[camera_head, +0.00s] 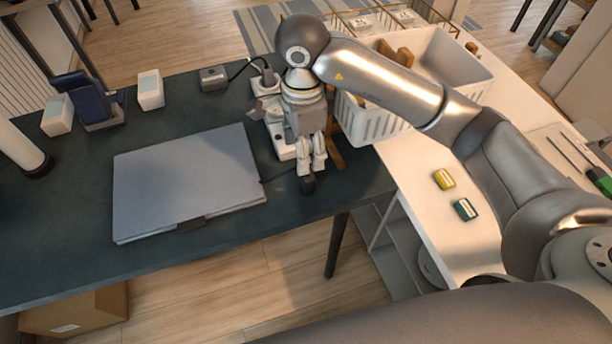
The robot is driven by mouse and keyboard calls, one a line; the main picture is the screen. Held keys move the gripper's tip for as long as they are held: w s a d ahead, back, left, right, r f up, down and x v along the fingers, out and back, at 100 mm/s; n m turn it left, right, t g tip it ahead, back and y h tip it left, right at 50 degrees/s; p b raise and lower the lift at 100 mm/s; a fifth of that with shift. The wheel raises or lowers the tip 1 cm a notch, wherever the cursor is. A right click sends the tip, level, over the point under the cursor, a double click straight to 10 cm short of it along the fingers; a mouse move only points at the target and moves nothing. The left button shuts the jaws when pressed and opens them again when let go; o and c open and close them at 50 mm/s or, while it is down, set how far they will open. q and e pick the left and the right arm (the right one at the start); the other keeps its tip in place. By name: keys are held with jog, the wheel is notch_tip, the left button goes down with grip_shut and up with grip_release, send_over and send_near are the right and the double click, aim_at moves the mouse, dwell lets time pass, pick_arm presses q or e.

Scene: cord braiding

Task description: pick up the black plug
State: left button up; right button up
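A small black plug (307,184) is near the right front edge of the dark table, with a thin dark cord running from it toward the laptop. My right gripper (311,167) reaches down from above, its two light fingertips right at the plug's far side in the picture. A narrow gap shows between the fingers, but I cannot tell whether they grip the plug. A white power strip (275,128) lies beside and partly behind the gripper, with another plug and cord at its far end. My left gripper is not in view.
A closed grey laptop (185,180) lies left of the plug on the dark table (60,245). A white basket (440,62) stands behind my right arm. Yellow (444,179) and green (465,209) blocks lie on the white table. A blue stand (84,98) is at left.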

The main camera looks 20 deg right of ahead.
aim_at(308, 175)
notch_tip(308, 175, down, 4)
jog(key=shift+s+f, duration=0.1)
jog(key=shift+f, duration=0.15)
jog(key=f, duration=0.1)
jog(key=f+p, duration=0.1)
jog(key=f, duration=0.2)
jog(key=shift+s+d+f, duration=0.25)
jog(key=shift+d+f, duration=0.05)
jog(key=shift+f, duration=0.35)
jog(key=shift+c, duration=0.3)
jog(key=c, duration=1)
jog(key=shift+c, duration=0.2)
jog(key=shift+w+r, duration=0.1)
